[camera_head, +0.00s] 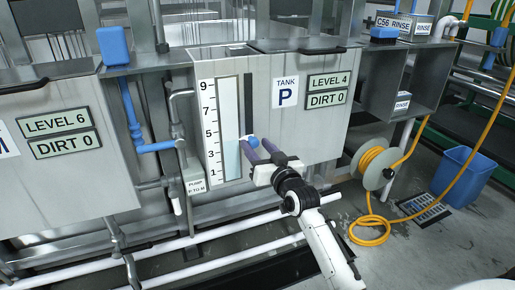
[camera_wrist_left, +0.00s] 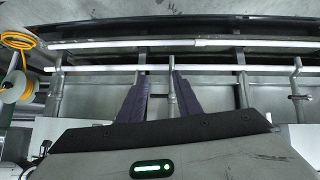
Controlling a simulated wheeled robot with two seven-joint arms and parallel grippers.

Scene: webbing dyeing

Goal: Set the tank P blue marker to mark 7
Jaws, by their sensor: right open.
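Tank P (camera_head: 300,128) has a vertical scale (camera_head: 230,130) with odd marks 1 to 9. Its light-blue liquid column reaches about mark 4, and its sign (camera_head: 328,80) reads LEVEL 4. The blue marker (camera_head: 253,141) sits on the dark slot (camera_head: 248,100) right of the scale, at about mark 4. My right gripper (camera_head: 255,145) is open, with its purple fingertips close on either side of the marker; I cannot tell whether they touch it. My left gripper (camera_wrist_left: 160,75) shows in the left wrist view with its purple fingers apart, empty; it is out of the head view.
A neighbouring tank (camera_head: 60,165) with a LEVEL 6 sign stands left, with a blue pipe (camera_head: 131,115) between. White pipes (camera_head: 175,247) run low in front. A hose reel (camera_head: 374,167) and a blue bin (camera_head: 467,175) are at right.

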